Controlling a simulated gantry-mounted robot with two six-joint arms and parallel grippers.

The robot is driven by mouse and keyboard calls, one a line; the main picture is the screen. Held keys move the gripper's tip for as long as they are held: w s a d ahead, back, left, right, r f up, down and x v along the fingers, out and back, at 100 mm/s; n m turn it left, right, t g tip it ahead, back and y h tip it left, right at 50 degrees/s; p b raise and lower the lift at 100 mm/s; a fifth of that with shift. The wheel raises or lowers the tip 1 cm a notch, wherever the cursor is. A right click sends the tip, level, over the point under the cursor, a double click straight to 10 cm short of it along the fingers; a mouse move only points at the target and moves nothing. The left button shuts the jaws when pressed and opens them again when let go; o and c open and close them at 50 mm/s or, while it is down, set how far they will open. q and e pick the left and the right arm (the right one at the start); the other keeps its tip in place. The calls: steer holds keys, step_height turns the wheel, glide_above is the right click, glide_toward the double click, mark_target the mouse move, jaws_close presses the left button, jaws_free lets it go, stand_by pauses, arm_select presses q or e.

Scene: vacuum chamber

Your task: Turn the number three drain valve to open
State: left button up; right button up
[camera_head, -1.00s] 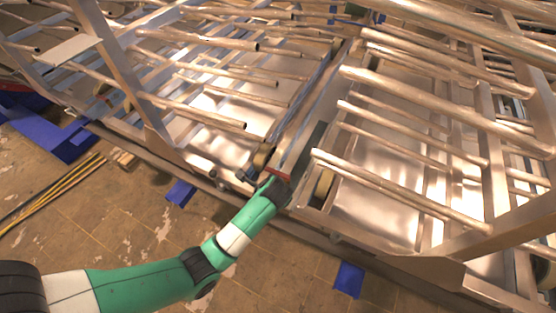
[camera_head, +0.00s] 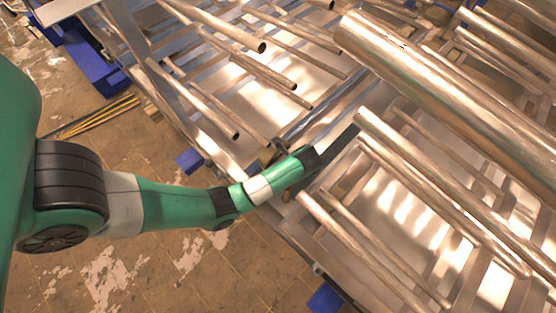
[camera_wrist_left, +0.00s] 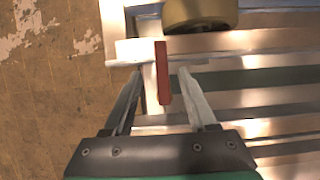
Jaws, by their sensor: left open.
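In the left wrist view, a flat red valve handle (camera_wrist_left: 163,85) points down the picture toward my gripper. It joins a pale valve body and pipe stub (camera_wrist_left: 132,51) at the frame's edge. My left gripper (camera_wrist_left: 160,73) is open, one finger on each side of the handle, with a gap on both sides. I cannot tell the depth between handle and fingers. In the head view my left wrist (camera_head: 311,157) is at the near side of the metal rack; its fingers are hidden. No number shows on the valve. My right gripper is not in view.
A metal rack with thick tubes (camera_head: 460,100) fills the right and upper part of the head view, close around my left wrist. A tan roller (camera_wrist_left: 200,13) lies just beyond the valve. Blue blocks (camera_head: 188,160) stand on the floor; the floor at lower left (camera_head: 150,270) is open.

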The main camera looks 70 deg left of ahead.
arm_select(q)
steer(key=b+x, duration=0.2)
steer(key=x, duration=0.4)
steer(key=shift+a+f, duration=0.1)
steer(key=shift+f, duration=0.05)
jaws_close()
stand_by(1.2)
